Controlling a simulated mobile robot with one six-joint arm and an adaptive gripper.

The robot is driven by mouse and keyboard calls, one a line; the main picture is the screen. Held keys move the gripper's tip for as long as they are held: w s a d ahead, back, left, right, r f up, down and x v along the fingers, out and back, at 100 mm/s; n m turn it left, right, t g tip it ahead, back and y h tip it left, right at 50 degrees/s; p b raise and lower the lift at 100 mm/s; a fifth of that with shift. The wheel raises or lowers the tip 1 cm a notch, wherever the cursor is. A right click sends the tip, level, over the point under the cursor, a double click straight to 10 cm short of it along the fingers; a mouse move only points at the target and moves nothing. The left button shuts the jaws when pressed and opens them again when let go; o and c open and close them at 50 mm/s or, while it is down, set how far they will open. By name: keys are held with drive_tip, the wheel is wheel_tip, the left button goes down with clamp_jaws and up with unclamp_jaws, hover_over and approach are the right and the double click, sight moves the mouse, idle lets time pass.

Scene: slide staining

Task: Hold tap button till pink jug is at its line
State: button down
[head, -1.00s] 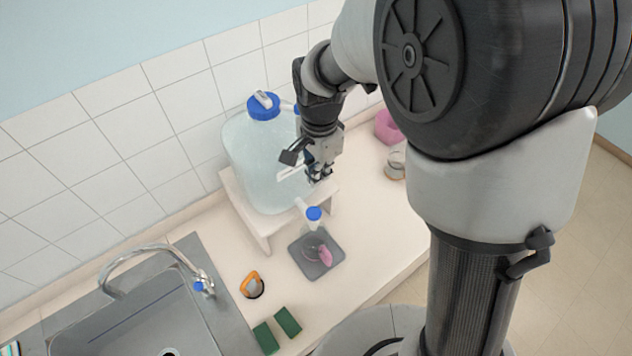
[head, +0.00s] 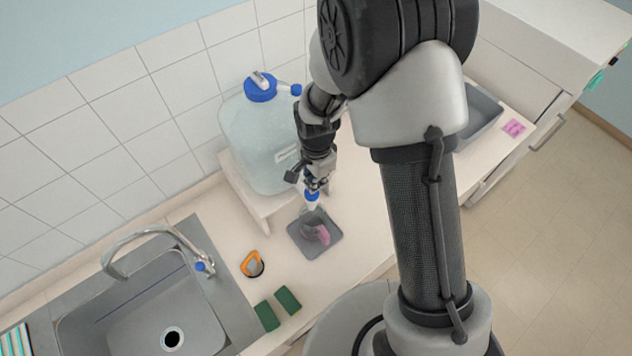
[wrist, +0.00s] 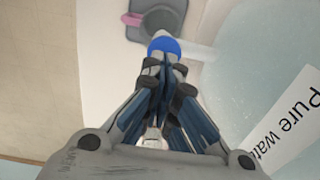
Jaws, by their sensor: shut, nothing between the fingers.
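The clear water container (head: 255,140) with a blue cap stands on a white stand. Its tap has a blue button (head: 312,196), which also shows in the wrist view (wrist: 165,46). My gripper (head: 314,187) is shut and empty, with its fingertips (wrist: 163,65) at the blue button; they look to be touching it, but how far it is pressed I cannot tell. The jug with the pink handle (head: 322,235) stands on a grey tray (head: 329,246) below the tap. Its handle shows in the wrist view (wrist: 132,19). Its water level and line cannot be made out.
A sink (head: 130,310) with a curved faucet is at left. A grey bin (head: 478,113) and a pink item (head: 514,128) are at right.

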drive_tip(key=shift+f, duration=0.75)
drive_tip(key=shift+f, duration=0.1)
